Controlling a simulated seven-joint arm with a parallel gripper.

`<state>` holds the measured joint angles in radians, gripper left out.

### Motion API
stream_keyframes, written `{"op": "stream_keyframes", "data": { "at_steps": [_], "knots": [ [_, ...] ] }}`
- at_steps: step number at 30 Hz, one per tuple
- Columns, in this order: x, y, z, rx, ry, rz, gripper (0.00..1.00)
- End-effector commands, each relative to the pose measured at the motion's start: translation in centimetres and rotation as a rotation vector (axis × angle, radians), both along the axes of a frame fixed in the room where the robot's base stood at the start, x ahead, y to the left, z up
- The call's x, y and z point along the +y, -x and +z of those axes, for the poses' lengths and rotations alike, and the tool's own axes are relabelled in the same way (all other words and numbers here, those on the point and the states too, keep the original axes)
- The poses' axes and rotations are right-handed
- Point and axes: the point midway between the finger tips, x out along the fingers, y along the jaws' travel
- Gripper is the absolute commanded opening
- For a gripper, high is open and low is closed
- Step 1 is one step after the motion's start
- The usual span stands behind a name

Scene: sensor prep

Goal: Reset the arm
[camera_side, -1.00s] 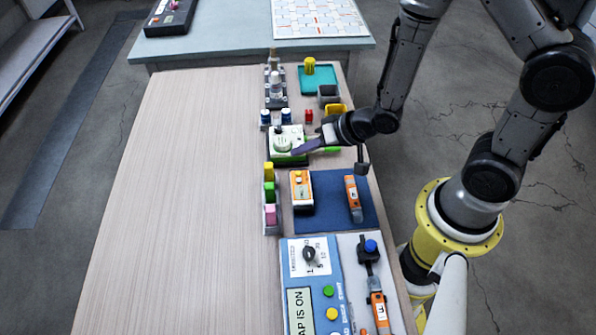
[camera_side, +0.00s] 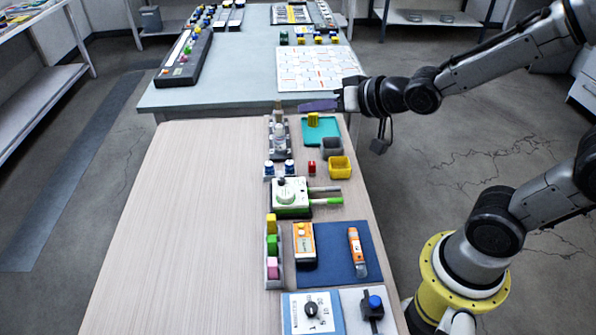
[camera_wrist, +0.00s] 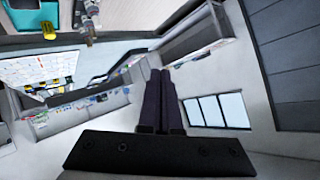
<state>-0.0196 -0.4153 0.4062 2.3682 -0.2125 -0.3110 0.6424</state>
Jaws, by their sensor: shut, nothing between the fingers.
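My gripper (camera_side: 318,105) is shut and empty in the side view. It is raised near the far end of the wooden table (camera_side: 190,220), around the teal tray (camera_side: 322,132), with its fingers pointing left. In the wrist view my gripper (camera_wrist: 160,85) shows two dark fingers pressed together, and beyond them are the room's walls and a window. No object is held. My arm reaches in from the right side of the side view, stretched out and clear of the things on the table.
A yellow block (camera_side: 313,119) sits on the teal tray. A yellow bin (camera_side: 340,167), a white-and-green device (camera_side: 290,197), a blue mat (camera_side: 338,252) and a control panel (camera_side: 312,312) line the right side. The table's left side is clear. A grey table (camera_side: 235,85) stands behind.

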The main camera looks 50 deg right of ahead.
Motion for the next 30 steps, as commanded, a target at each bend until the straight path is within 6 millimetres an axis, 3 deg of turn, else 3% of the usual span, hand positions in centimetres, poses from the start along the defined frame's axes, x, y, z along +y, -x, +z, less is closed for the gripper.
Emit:
{"op": "stream_keyframes", "data": {
  "at_steps": [1, 3, 8, 12, 18, 23, 30],
  "knots": [
    [-0.7, 1.4, 2.1, -0.007, 0.037, -0.013, 0.0],
    [-1.5, 3.5, 3.8, 0.017, 0.088, -0.022, 0.0],
    [-2.6, 9.0, 5.5, 0.117, 0.188, -0.007, 0.0],
    [-2.7, 14.1, 4.7, 0.255, 0.26, 0.052, 0.0],
    [-2.3, 19.2, 1.7, 0.484, 0.327, 0.18, 0.0],
    [-2.1, 20.9, 0.6, 0.569, 0.359, 0.243, 0.0],
    [-2.1, 20.9, 0.6, 0.568, 0.368, 0.252, 0.0]
  ]
}}
